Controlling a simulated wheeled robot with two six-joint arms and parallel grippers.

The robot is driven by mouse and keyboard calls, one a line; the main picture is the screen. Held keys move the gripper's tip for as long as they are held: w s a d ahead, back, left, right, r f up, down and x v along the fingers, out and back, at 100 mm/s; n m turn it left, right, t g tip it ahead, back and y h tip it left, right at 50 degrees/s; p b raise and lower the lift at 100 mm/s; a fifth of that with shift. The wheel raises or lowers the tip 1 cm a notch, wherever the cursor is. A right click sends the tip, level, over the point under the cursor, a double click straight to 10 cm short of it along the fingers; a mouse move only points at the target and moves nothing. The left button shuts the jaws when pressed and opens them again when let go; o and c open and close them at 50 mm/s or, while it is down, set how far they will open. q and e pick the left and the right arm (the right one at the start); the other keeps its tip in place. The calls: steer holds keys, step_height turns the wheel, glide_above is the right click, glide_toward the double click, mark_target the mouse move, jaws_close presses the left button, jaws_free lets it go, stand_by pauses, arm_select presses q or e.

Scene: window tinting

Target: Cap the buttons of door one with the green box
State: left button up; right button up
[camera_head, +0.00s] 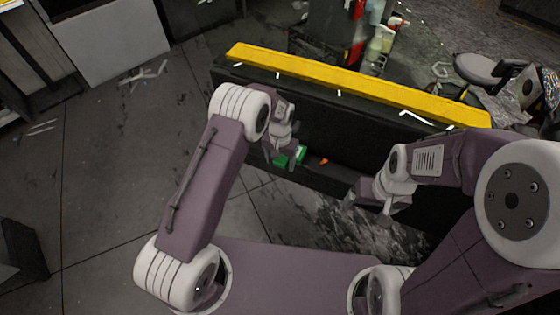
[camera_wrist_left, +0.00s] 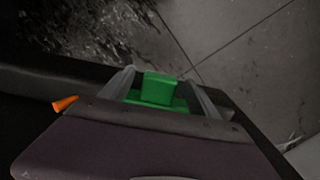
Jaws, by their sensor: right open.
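The green box (camera_head: 281,160) is at my left gripper (camera_head: 287,158), low in front of the dark bench. Part of the box is hidden behind the gripper. In the left wrist view, the green box (camera_wrist_left: 160,90) has a raised block on a wider base. The base spans the space between the two grey fingers, and the gripper appears shut on it. My right gripper (camera_head: 362,199) is open and empty, to the right of the left one and apart from the bench. I cannot make out the door or its buttons in either view.
The dark bench (camera_head: 340,135) has a long yellow top (camera_head: 350,85) with white scraps on it. A small orange item (camera_head: 323,161) lies on its lower shelf, right of the green box. Bottles (camera_head: 376,45) and a stool (camera_head: 480,68) stand behind. The floor at left is mostly clear.

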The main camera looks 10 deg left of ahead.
arm_select(q)
step_height(320, 180, up, 9)
stand_by(0.4)
stand_by(0.4)
